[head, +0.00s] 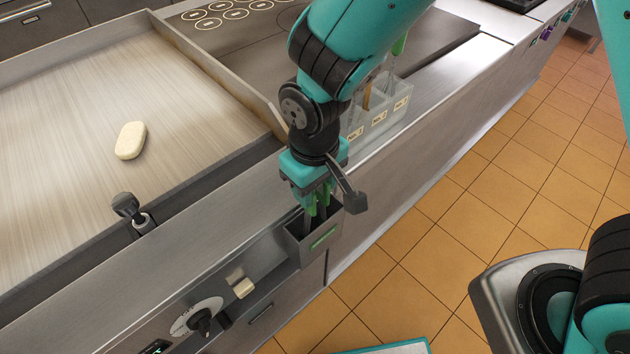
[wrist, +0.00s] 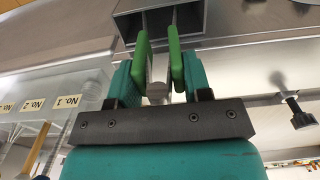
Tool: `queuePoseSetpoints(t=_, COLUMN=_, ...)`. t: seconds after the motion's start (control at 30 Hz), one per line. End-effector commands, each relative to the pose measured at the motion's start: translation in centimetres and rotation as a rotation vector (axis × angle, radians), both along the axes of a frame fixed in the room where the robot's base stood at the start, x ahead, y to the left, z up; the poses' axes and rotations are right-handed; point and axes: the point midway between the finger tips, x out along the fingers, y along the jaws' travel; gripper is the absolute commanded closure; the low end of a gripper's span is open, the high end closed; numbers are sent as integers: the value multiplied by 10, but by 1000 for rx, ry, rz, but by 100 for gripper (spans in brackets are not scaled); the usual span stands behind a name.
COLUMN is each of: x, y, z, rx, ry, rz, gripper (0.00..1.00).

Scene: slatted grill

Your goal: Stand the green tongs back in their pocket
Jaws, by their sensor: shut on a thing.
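The green tongs (head: 323,205) hang below my gripper (head: 316,190), which is shut on them. In the wrist view, their two green grips (wrist: 175,66) show between the fingers of my gripper (wrist: 158,88), with grey metal between the grips. The pocket (head: 297,246) is a small open-topped steel box with a green label on the counter's front side. The grey tong arms reach down to the pocket's mouth and appear to be inside it. How deep they go is hidden. The pocket's dark opening also shows in the wrist view (wrist: 128,27), beyond the grips.
Clear containers (head: 382,122) with number labels stand behind my wrist. A pale oval block (head: 130,140) lies on the steel griddle (head: 60,130). A black-knobbed fitting (head: 127,207) stands at the griddle's front edge. A control knob (head: 200,318) is left of the pocket.

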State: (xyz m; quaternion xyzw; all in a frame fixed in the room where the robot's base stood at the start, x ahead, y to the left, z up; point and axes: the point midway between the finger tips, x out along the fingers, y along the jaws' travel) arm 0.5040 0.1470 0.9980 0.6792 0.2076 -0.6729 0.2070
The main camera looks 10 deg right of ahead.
Motion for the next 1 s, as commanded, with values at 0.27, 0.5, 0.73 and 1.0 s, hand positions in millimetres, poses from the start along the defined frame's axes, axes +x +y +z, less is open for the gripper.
queuePoseSetpoints(t=0.27, x=0, y=0, z=-13, rx=0, ry=0, rz=0, gripper=83)
queuePoseSetpoints(t=0.5, x=0, y=0, z=-18, rx=0, ry=0, rz=0, gripper=83)
queuePoseSetpoints(t=0.73, x=0, y=0, z=-18, rx=0, ry=0, rz=0, gripper=48)
queuePoseSetpoints(t=1.0, x=0, y=0, z=-18, rx=0, ry=0, rz=0, gripper=25)
